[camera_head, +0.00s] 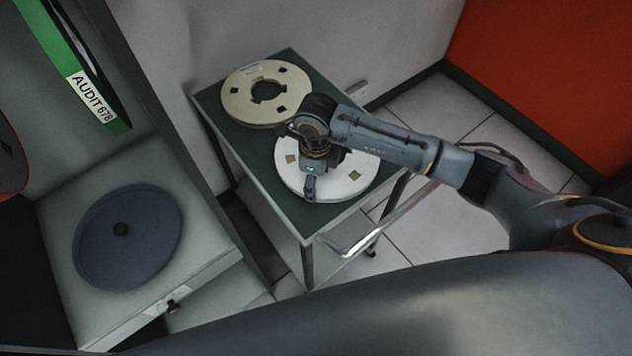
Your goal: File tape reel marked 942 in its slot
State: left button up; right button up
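Two tape reels lie flat on a green-topped cart (237,139). A cream reel (240,101) with a small label lies at the back left; I cannot read its number. A white reel (354,176) lies at the front right, partly hidden under my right gripper. My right gripper (309,190) is over the left part of the white reel, pointing down at its face or just above it. I cannot tell whether it touches the reel or how its fingers stand. My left gripper is not in view. No reel marked 942 can be read, and no slot marked 942 shows.
A grey cabinet with a dark round disc (128,238) stands at the left. A green strip labelled AUDIT 678 (92,98) is above it. The cart's metal handle (372,228) sticks out at the front right. Tiled floor (470,225) is clear right of the cart, before a red panel (555,85).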

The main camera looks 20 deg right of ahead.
jog(key=c, duration=0.4)
jog(key=shift+w+r, duration=0.15)
jog(key=shift+r, duration=0.1)
jog(key=shift+r+p, duration=1.25)
jog(key=shift+r, duration=0.35)
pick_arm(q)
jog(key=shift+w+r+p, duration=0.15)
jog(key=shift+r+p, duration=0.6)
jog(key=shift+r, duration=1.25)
pick_arm(e)
jog(key=shift+r, duration=1.2)
pick_arm(q)
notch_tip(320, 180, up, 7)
jog(key=p, duration=0.7)
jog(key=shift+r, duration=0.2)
pick_arm(e)
notch_tip(320, 180, up, 13)
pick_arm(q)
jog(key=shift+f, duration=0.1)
